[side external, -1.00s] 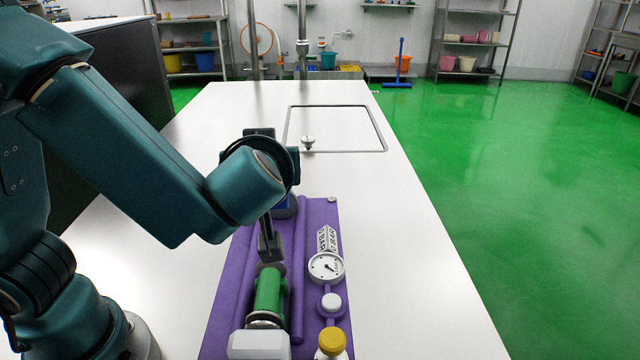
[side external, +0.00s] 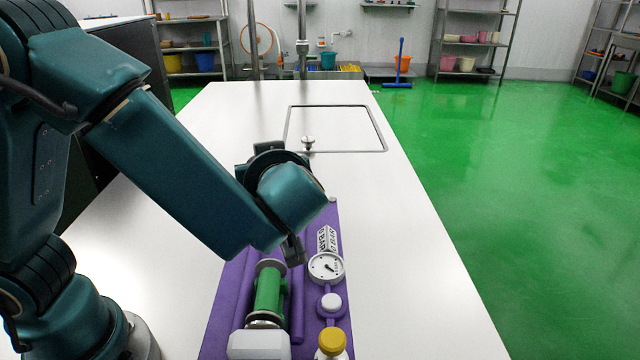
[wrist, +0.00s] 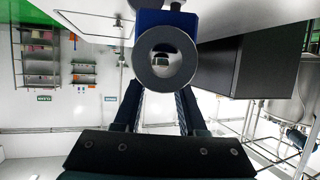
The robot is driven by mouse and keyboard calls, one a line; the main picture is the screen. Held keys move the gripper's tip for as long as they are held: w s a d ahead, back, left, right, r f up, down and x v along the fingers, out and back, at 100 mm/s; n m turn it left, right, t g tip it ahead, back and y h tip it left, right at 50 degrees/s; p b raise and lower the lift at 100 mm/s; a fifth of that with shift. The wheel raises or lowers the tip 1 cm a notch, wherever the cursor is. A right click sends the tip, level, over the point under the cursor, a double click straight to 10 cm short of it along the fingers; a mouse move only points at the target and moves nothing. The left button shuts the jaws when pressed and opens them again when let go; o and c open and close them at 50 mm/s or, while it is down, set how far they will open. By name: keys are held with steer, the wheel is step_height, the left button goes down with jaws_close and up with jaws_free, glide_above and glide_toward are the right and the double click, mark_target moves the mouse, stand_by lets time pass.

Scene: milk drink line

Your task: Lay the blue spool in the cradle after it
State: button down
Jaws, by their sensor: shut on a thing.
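The blue spool (wrist: 165,20) shows in the wrist view, its grey round end flange (wrist: 147,60) facing the camera. My gripper (wrist: 161,95) is shut on it, one dark finger on each side. In the side view the spool is hidden behind my wrist, and one dark finger (side external: 293,250) shows below it. A green spool (side external: 270,290) lies on the purple mat (side external: 222,318), just nearer the camera than that finger. I cannot make out an empty cradle; my wrist covers the far part of the mat.
A pale block (side external: 259,345) stands at the near end. The white counter (side external: 410,290) is clear to the right.

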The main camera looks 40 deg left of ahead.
steer(key=f, duration=0.1)
steer(key=w+f+n, duration=0.1)
steer(key=f, duration=0.1)
steer(key=shift+w+a+f+g+y, duration=0.15)
steer(key=shift+f+g+y, duration=0.15)
steer(key=shift+g, duration=0.1)
steer(key=shift+a+f+g, duration=0.25)
steer(key=shift+f+g, duration=0.05)
steer(key=shift+f, duration=3.55)
steer(key=shift+f, duration=0.2)
steer(key=shift+c, duration=2)
jaws_free()
